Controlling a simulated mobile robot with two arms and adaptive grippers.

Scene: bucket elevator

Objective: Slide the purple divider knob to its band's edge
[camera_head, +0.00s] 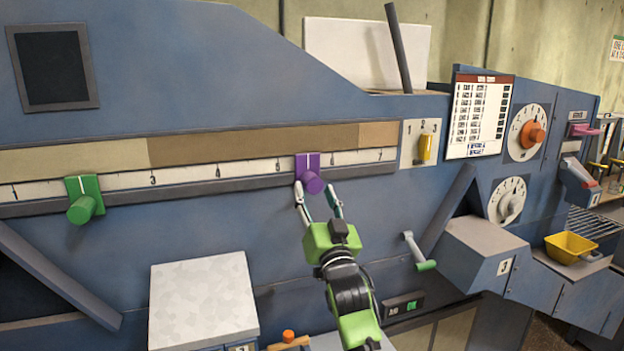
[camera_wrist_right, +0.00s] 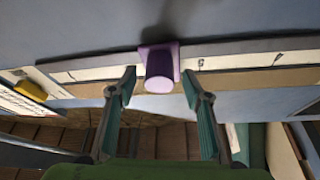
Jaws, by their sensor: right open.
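The purple divider knob (camera_head: 312,182) sits on the numbered white scale rail (camera_head: 233,172), right of the 5 mark. Above the rail runs a coloured strip. Its brown band (camera_head: 250,144) spans the middle and ends at a lighter tan band (camera_head: 379,134), to the right of the purple knob. My right gripper (camera_head: 317,192) is open just below the knob, with one fingertip towards each side. In the right wrist view the knob (camera_wrist_right: 160,80) stands between and slightly beyond the open fingertips (camera_wrist_right: 158,88). Contact is not clear. My left gripper is not in view.
A green knob (camera_head: 84,203) sits on the same rail at the left. A yellow switch (camera_head: 425,147) is right of the rail's end. A green-tipped lever (camera_head: 420,253) sticks out at lower right of my gripper. A pale box top (camera_head: 203,298) juts out at lower left.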

